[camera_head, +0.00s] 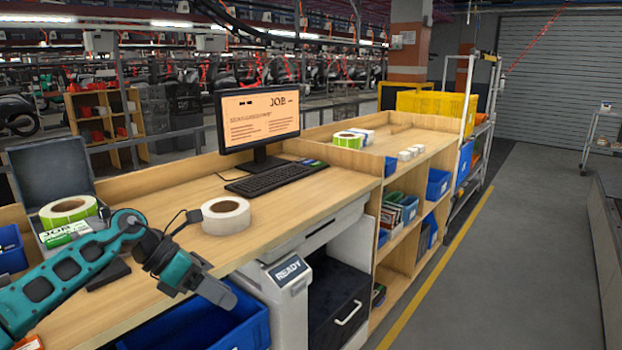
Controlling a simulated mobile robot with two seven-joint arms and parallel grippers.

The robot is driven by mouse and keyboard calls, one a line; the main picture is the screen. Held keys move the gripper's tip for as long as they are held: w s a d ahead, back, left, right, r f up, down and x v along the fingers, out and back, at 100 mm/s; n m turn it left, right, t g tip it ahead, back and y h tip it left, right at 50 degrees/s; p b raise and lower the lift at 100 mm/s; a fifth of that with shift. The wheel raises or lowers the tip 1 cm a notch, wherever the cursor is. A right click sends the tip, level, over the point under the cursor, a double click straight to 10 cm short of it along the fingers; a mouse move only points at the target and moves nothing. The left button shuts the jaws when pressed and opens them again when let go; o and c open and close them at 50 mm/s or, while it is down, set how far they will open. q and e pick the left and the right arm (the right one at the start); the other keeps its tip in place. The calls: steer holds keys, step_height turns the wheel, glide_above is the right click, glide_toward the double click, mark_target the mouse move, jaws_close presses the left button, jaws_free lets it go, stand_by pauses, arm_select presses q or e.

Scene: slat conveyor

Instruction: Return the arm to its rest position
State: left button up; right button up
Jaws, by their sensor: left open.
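My left arm, teal and dark grey, comes in from the lower left in the head view. It reaches over the front part of the wooden desk (310,195). My left gripper (213,290) is open and points down to the right, with nothing seen in it. In the picture it overlaps the area above a blue bin (247,325) at the desk's front. How far it is from the bin I cannot tell. My right gripper is out of view.
A roll of white labels (226,216) lies on the desk close to my left wrist. A monitor (258,118) and keyboard (276,180) stand behind it. A printer (290,295) marked READY sits below the desk edge. The grey floor (500,250) at right is clear.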

arm_select(q)
steer(key=s+d+f+n+t+h, duration=0.2)
steer(key=s+d+n+t+h, duration=0.3)
steer(key=d+n+h, duration=0.55)
steer(key=s+a+f+n+t+y, duration=0.2)
steer(key=s+a+f+n+y, duration=0.3)
steer(key=s+f+n+y, duration=0.4)
steer(key=s+a+f+n+t+y, duration=0.2)
steer(key=s+a+f+n+y, duration=0.3)
steer(key=n, duration=1.9)
steer(key=s+f+y, duration=0.4)
steer(key=s+f, duration=0.1)
steer(key=f, duration=0.2)
steer(key=shift+s+a+t, duration=0.15)
steer(key=shift+a+t, duration=0.15)
steer(key=shift+t, duration=0.1)
